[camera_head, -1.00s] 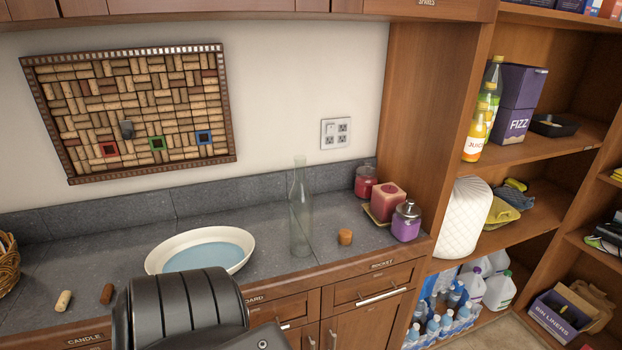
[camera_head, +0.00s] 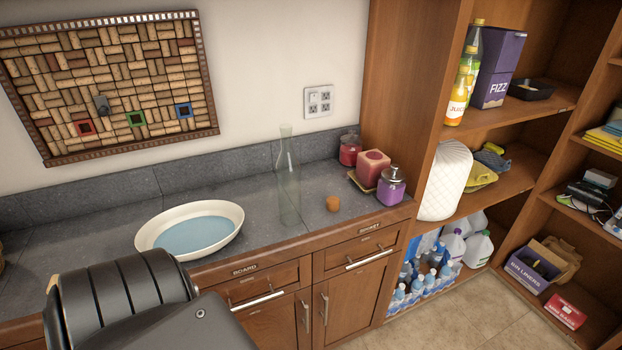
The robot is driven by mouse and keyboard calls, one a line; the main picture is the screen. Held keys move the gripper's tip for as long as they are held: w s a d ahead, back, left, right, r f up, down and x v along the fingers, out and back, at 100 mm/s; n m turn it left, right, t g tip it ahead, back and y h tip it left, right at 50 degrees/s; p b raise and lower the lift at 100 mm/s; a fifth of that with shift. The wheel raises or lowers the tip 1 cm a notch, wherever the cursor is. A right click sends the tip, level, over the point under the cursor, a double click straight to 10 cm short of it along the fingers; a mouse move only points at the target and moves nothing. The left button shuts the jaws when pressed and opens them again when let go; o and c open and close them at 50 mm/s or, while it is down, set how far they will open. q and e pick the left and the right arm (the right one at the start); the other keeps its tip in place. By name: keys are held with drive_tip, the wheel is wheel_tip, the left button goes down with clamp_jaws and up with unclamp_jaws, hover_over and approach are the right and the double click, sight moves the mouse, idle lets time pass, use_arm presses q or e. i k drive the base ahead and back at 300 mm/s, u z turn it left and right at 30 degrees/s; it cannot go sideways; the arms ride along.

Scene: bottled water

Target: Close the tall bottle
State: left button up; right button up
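The tall bottle (camera_head: 289,187) is clear glass and stands upright on the grey counter, right of the bowl. Its narrow neck looks open, with no stopper in it. A short brown cork (camera_head: 333,203) rests on the counter just right of the bottle. Neither of my grippers shows in the view. A black part of my own arm fills the lower left and hides the counter behind it.
A white bowl of water (camera_head: 238,214) sits left of the bottle. Wooden shelves (camera_head: 520,140) rise on the right. Floor (camera_head: 470,310) is clear in front.

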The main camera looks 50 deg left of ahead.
sight(288, 168)
drive_tip(key=u, duration=2.05)
